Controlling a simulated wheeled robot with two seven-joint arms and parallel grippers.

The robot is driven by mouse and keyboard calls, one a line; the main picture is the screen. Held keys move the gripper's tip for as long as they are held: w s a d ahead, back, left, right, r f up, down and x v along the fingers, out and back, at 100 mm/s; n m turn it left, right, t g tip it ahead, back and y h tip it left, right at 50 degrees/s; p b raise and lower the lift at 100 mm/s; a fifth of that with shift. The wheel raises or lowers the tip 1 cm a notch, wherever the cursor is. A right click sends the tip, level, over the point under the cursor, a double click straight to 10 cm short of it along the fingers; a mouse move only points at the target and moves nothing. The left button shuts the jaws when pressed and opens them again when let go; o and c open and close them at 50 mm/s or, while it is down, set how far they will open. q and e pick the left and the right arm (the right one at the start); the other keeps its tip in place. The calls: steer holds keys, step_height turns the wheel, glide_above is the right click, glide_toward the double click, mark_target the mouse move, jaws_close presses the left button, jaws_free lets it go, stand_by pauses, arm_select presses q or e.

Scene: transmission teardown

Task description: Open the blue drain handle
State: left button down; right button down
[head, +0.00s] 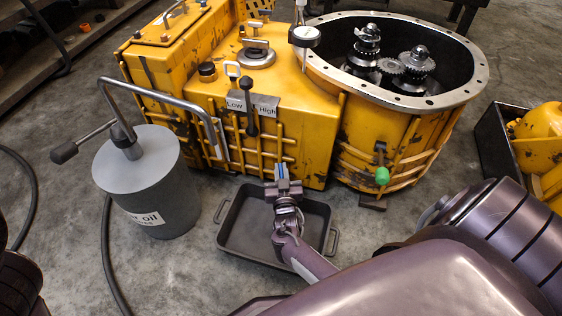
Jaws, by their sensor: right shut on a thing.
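The blue drain handle (281,169) shows as a small blue piece low on the front of the yellow transmission housing (318,120). My right gripper (283,184) is at it, with its jaws shut on the handle and hiding most of it. How far the handle is turned cannot be told. A black drain pan (248,210) with side grips lies on the floor below, partly covered by my right wrist. My left gripper is out of view.
A grey oil drum (135,180) with a bent pipe and crank stands left of the pan. A green-knobbed valve (382,175) sticks out at the right of the housing. A dark crate (497,140) with yellow parts stands at far right. A hose (104,250) lies on the floor.

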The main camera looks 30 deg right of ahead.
steer(key=shift+m+g+h, duration=0.4)
steer(key=shift+m+h, duration=0.1)
steer(key=shift+h, duration=0.2)
steer(key=c, duration=1.4)
jaws_free()
steer(key=shift+c, duration=0.2)
